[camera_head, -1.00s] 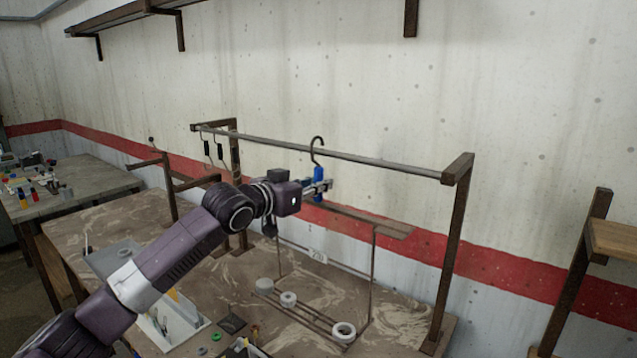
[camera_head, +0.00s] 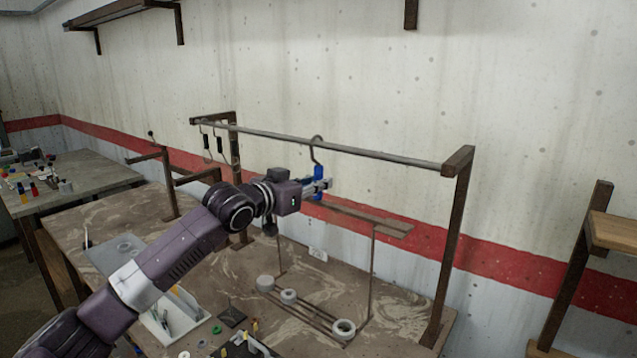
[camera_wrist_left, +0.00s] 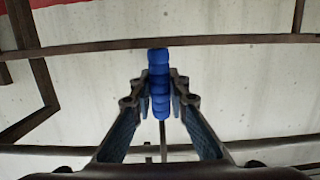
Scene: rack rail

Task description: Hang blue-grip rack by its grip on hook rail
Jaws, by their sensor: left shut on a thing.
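My left gripper (camera_head: 322,186) is shut on the blue grip (camera_head: 318,177) of the rack, which also shows between the fingers in the left wrist view (camera_wrist_left: 159,85). A dark hook (camera_head: 316,148) rises from the grip. Its curved top overlaps the hook rail (camera_head: 385,155) in the head view; I cannot tell whether it rests on the rail. My right gripper is not in view.
A brown post (camera_head: 455,250) holds the rail's right end. Two dark-handled hooks (camera_head: 219,144) hang near its left end. A white bin (camera_head: 175,315) and small loose parts lie on the worktable (camera_head: 400,315). The rail right of the hook is clear.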

